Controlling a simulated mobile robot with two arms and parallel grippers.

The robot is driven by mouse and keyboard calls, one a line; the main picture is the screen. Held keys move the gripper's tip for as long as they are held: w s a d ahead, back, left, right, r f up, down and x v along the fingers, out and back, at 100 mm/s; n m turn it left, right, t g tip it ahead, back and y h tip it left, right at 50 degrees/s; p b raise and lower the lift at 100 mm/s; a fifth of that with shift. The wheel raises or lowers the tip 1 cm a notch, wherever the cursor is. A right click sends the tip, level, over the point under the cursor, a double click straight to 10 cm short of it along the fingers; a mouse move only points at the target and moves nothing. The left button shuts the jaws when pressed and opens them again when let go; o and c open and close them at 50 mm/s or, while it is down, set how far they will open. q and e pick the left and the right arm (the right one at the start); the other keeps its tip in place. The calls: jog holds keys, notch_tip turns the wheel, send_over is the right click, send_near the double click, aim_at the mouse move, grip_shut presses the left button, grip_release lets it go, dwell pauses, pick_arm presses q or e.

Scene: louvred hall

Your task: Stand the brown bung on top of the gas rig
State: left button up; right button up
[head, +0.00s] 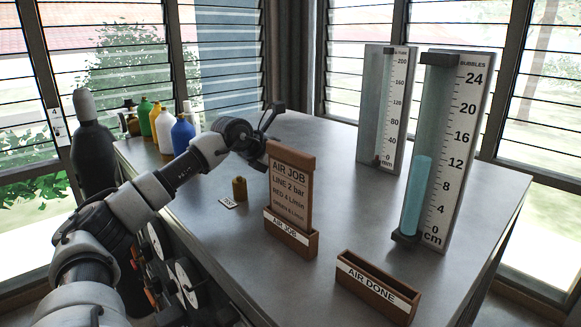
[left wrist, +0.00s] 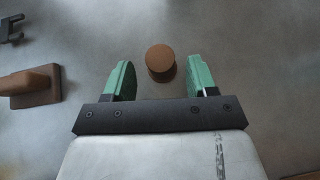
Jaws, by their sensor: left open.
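In the left wrist view a brown round bung (left wrist: 161,62) stands on the grey table top, seen from above. It lies between and just beyond the green fingertips of my left gripper (left wrist: 160,75), which is open and empty; no contact shows. I cannot make out the gas rig for certain. My right gripper is not in view.
The AIR JOB board (head: 290,190) stands upright in a wooden holder near my left gripper. An empty-looking AIR DONE holder (head: 378,287) is at the front. Two tall scaled columns stand at right, one with blue liquid (head: 418,190). Several bottles (head: 163,130) line the left edge.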

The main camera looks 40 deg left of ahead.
pick_arm(q)
jog(key=b+v, duration=0.3)
jog(key=v, duration=0.7)
